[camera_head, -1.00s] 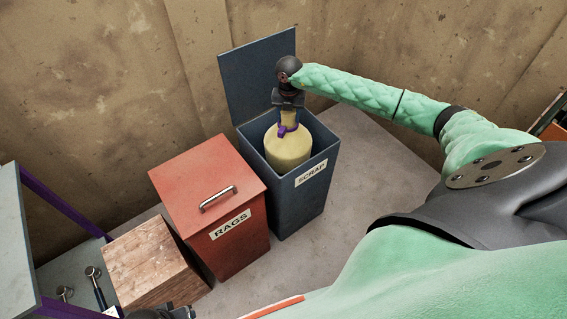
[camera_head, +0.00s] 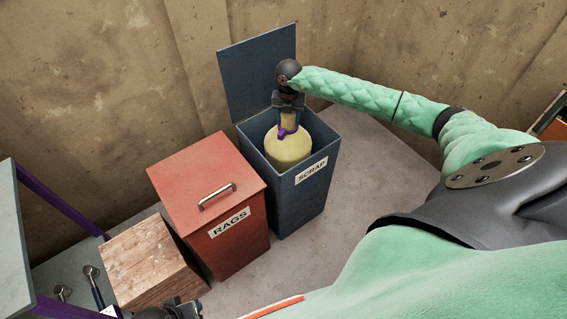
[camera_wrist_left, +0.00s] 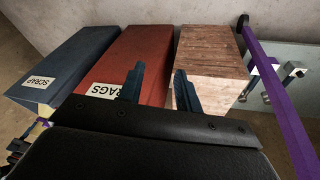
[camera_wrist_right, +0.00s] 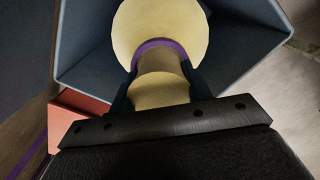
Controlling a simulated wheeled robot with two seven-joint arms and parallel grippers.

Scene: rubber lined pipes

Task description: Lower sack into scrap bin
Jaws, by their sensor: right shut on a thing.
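The yellow sack (camera_head: 288,149) with a purple tie hangs neck up inside the mouth of the dark blue-grey scrap bin (camera_head: 301,201). The bin's lid (camera_head: 257,84) stands open at the back. My right gripper (camera_head: 289,115) is shut on the sack's neck, above the purple tie. In the right wrist view the gripper (camera_wrist_right: 160,92) pinches the neck, and the round sack body (camera_wrist_right: 160,25) lies between the bin walls. The sack's underside is hidden. My left gripper (camera_wrist_left: 156,82) is open and empty, in front of the red bin and wooden block.
The closed red rags bin (camera_head: 206,194) stands directly left of the scrap bin. A wooden block (camera_head: 150,262) and a shelf with purple posts (camera_head: 60,212) stand further left. Walls close in behind. Bare floor (camera_head: 365,170) lies right of the scrap bin.

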